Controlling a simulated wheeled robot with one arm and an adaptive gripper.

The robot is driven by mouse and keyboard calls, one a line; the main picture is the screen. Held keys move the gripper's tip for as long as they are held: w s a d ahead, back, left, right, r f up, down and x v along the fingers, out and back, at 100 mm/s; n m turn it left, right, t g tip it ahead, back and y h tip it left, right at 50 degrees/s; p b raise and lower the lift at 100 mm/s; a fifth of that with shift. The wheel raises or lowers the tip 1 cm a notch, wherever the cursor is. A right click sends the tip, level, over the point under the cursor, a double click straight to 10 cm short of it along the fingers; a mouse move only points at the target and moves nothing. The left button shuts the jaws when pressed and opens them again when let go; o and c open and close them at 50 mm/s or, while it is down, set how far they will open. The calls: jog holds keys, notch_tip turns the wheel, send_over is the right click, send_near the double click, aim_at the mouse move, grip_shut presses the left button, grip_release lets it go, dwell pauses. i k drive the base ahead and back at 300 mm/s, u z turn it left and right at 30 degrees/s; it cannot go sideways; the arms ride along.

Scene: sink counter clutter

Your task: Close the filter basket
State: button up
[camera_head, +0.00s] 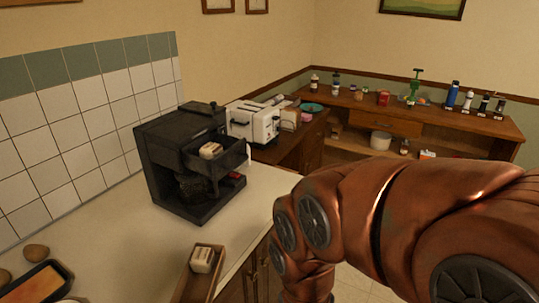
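A black coffee machine (165,145) stands on the pale counter beside the tiled wall. Its filter basket (228,159) sticks out of the upper front like a pulled-out drawer, toward the right. A small whitish block with a brown side (210,150) sits in or at the basket; its exact seating is hard to tell. Below the basket is a dark shape, possibly a carafe, and a small red spot. My copper-coloured arm fills the lower right, apart from the machine in the picture. My gripper is out of the frame.
A wooden tray (180,291) with a whitish block (202,259) lies at the counter's front edge. A white toaster (252,122) stands behind the machine. A dark pan (15,295) and brown round items are at lower left. The counter (120,235) left of the tray is clear.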

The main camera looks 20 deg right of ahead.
aim_at(234, 154)
jog(key=z, duration=1.15)
jog(key=k, duration=0.9)
jog(key=u, duration=1.3)
jog(key=i, duration=0.5)
